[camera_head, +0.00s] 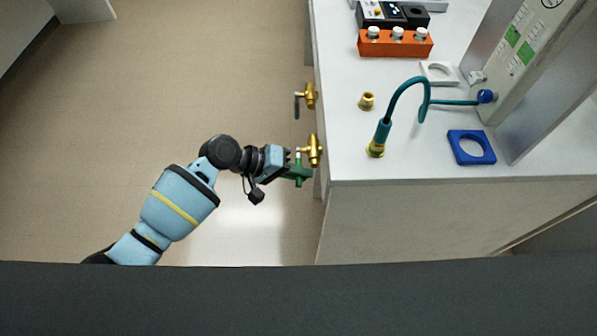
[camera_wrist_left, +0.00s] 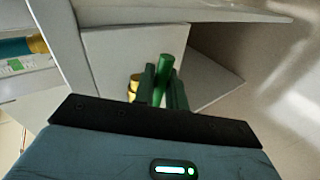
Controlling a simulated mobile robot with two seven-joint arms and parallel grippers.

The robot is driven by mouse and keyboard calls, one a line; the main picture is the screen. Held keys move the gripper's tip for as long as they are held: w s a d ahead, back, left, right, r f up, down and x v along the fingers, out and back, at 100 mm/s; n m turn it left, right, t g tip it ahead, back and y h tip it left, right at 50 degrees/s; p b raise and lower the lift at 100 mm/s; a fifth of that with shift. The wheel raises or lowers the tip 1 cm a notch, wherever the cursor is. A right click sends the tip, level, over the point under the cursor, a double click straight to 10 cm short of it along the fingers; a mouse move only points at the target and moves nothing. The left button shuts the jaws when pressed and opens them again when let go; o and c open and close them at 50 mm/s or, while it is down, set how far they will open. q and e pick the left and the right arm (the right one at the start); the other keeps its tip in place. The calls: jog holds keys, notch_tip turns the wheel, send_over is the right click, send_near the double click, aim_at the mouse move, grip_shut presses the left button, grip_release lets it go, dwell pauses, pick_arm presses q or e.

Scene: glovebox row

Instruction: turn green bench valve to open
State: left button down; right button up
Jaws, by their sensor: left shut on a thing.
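The green bench valve has a brass body (camera_head: 314,150) on the left side of the bench near its front corner. Its green handle (camera_head: 299,172) shows below and left of the brass. In the left wrist view the green handle (camera_wrist_left: 164,75) stands between the dark fingers, with a bit of brass body (camera_wrist_left: 134,86) to the left. My left gripper (camera_head: 290,164) has reached the valve from the left and is shut on the green handle. My fingers partly hide the handle. My right gripper is not in view.
A second brass valve (camera_head: 310,96) with a dark handle sits farther back on the same bench side. The white bench (camera_head: 345,140) carries a teal hose (camera_head: 395,95), a brass fitting (camera_head: 367,101), a blue holder (camera_head: 456,145) and an orange rack (camera_head: 375,47). The floor left is clear.

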pick_arm(q)
jog(key=shift+r+n+g+p, duration=0.3)
jog(key=shift+r+n+g, duration=0.1)
jog(key=shift+r+g, duration=0.1)
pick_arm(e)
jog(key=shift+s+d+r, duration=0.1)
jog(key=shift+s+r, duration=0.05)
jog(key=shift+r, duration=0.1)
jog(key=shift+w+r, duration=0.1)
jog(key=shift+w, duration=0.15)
pick_arm(q)
jog(key=c, duration=1.5)
grip_release()
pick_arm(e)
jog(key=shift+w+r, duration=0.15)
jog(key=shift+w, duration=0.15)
pick_arm(q)
jog(key=v, duration=0.7)
jog(key=shift+a+r, duration=0.25)
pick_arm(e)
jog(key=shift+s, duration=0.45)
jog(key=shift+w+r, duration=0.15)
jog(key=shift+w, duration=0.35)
